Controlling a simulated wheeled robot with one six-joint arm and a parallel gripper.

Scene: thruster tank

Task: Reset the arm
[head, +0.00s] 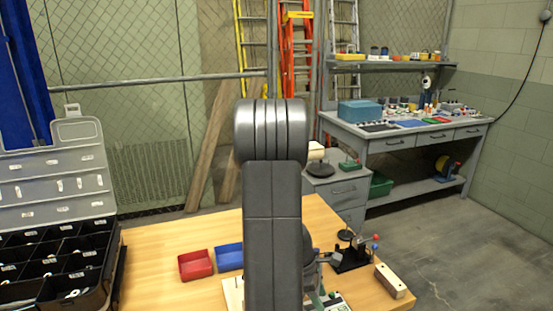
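My grey arm (272,190) rises through the middle of the head view, with a rounded joint at its top in front of the fence. Its links hide part of the table behind them. My gripper does not show in this view, so I cannot see whether it holds anything.
The wooden table (150,262) bears a red bin (195,265), a blue bin (229,257), a black stand (352,256) and a wooden block (391,281). An open black compartment case (60,262) stands at the left. A grey workbench (400,143) stands at the back right. Floor between is clear.

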